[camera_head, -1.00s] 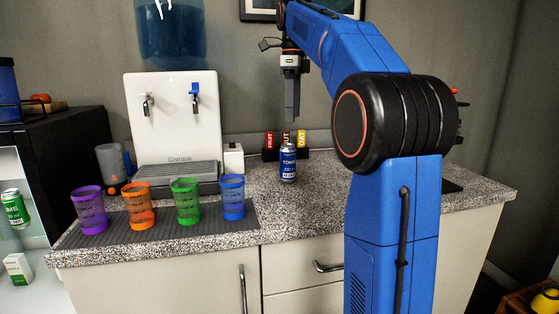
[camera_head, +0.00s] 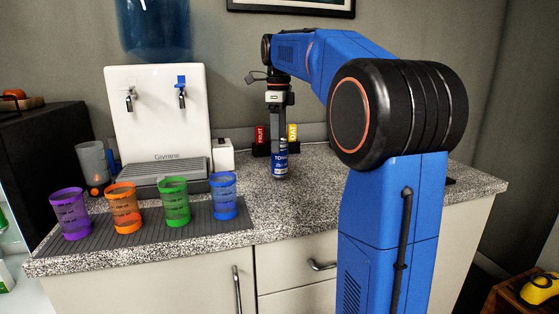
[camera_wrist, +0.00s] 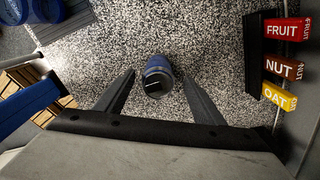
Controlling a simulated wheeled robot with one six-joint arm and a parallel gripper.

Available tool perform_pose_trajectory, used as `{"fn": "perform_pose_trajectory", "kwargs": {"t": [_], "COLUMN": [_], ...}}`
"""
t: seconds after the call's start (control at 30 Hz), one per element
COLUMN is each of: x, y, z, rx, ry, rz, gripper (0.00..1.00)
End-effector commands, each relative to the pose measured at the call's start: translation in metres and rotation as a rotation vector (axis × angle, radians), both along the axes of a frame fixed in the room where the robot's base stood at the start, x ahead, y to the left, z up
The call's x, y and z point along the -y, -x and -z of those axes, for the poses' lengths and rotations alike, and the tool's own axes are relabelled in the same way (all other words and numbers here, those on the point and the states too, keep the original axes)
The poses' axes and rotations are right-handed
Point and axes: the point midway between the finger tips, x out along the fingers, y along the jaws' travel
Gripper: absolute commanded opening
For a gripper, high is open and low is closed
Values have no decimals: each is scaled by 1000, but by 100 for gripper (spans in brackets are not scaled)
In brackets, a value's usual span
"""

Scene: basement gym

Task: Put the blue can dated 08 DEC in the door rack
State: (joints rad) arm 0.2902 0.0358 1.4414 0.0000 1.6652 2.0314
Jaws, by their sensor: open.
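A blue can (camera_head: 280,162) marked "TONIC" stands upright on the speckled counter, in front of the bar boxes. My gripper (camera_head: 279,138) is directly above it, pointing down. In the wrist view the can (camera_wrist: 157,76) shows from above, between the two spread fingers of my gripper (camera_wrist: 158,88), with a gap on each side. The can's date is not readable in these frames. The door rack cannot be made out; only a sliver of an open, lit interior (camera_head: 12,250) shows at the left edge.
A rack of bar boxes, FRUIT (camera_wrist: 287,31), NUT (camera_wrist: 284,68) and OAT (camera_wrist: 280,96), stands close to the can. Several coloured cups (camera_head: 174,200) stand on a grey mat (camera_head: 150,240) left of it. A water dispenser (camera_head: 158,115) is behind them. The counter's right part is clear.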

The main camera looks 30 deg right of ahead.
Motion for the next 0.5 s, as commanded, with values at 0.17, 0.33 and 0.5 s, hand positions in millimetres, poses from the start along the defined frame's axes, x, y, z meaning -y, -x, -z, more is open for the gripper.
{"fn": "perform_pose_trajectory", "kwargs": {"t": [0.17,0.33,0.5], "x": [0,-1,-1], "y": [0,2,3], "z": [10,27,49], "rx": [0,-2,0], "ry": [0,-1,0], "rz": [0,0,0], "gripper": [63,63,63]}}
